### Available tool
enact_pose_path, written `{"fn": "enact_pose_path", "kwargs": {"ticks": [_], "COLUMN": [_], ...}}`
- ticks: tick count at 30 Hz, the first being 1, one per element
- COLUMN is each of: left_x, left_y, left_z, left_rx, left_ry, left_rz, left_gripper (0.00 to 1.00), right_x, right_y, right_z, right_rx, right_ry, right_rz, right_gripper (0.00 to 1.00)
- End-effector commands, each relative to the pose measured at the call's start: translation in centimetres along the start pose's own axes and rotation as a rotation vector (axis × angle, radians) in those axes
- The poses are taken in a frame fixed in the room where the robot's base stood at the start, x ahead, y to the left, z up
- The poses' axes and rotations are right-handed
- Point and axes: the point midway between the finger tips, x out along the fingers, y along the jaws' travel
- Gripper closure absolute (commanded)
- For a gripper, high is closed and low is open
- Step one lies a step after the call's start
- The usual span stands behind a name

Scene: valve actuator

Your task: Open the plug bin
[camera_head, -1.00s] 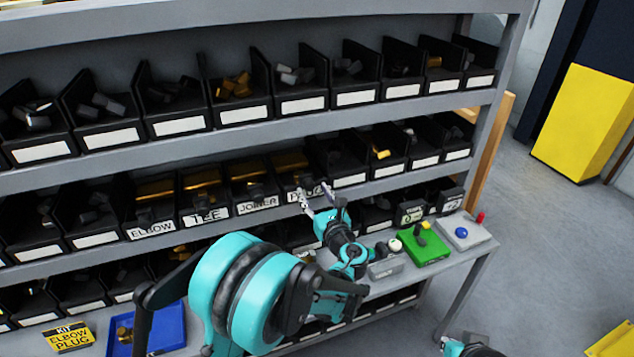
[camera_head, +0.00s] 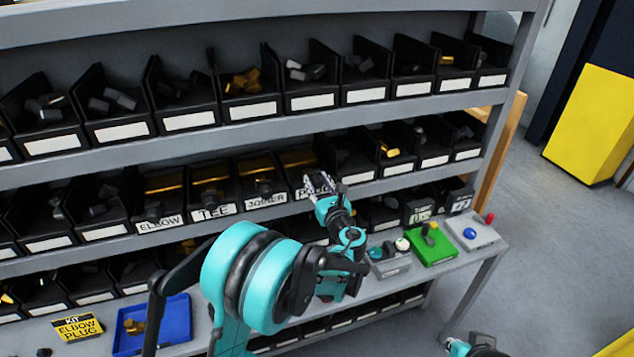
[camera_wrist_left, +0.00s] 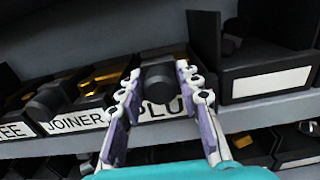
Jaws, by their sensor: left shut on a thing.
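The plug bin (camera_head: 299,160) is in the middle shelf row, right of the joiner bin, with an amber cover and a partly hidden "PLUG" label. In the left wrist view its label (camera_wrist_left: 148,110) reads "PLU". A dark round knob (camera_wrist_left: 158,90) stands out from its front. My left gripper (camera_head: 319,183) is at the bin's front. In the left wrist view its fingers (camera_wrist_left: 160,88) stand on either side of the knob and are shut on it. The cover appears closed. Only a piece of my right arm shows at the bottom edge; its fingers are not visible.
The elbow (camera_head: 163,190), tee (camera_head: 212,180) and joiner (camera_head: 262,173) bins stand to the left. An open black bin (camera_wrist_left: 262,65) is close on the right. Below are a blue tray (camera_head: 178,322), a grey box (camera_head: 390,266) and a green block (camera_head: 432,250).

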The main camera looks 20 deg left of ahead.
Motion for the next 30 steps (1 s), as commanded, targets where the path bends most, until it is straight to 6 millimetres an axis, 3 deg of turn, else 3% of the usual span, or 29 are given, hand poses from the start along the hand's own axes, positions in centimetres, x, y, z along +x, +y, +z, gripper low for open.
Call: {"fn": "enact_pose_path", "kwargs": {"ticks": [5,9,15,20,29,30], "left_x": [-3.6,-7.9,-12.7,-14.2,-14.2,-14.2], "left_y": [-0.2,-0.3,-0.2,-0.1,0.0,0.0], "left_z": [-0.2,-0.2,-0.1,-0.1,0.0,0.0], "left_rx": [0.000,0.000,0.000,0.000,0.000,0.000], "left_ry": [0.001,0.001,0.000,0.000,0.000,0.000], "left_rz": [-0.005,-0.008,-0.006,-0.002,-0.001,-0.001], "left_gripper": [1.00,1.00,1.00,1.00,1.00,0.56], "right_x": [0.6,1.2,1.6,1.7,1.6,1.6], "right_y": [0.0,0.0,0.0,0.0,0.0,0.0], "right_z": [0.5,0.8,1.1,1.2,1.2,1.2], "right_rx": [0.000,0.000,0.000,0.000,0.000,0.000], "right_ry": [0.000,0.000,0.000,0.000,0.000,0.000], "right_rz": [0.000,0.000,0.000,0.000,0.000,0.000], "right_gripper": [1.00,1.00,1.00,1.00,1.00,1.00]}}
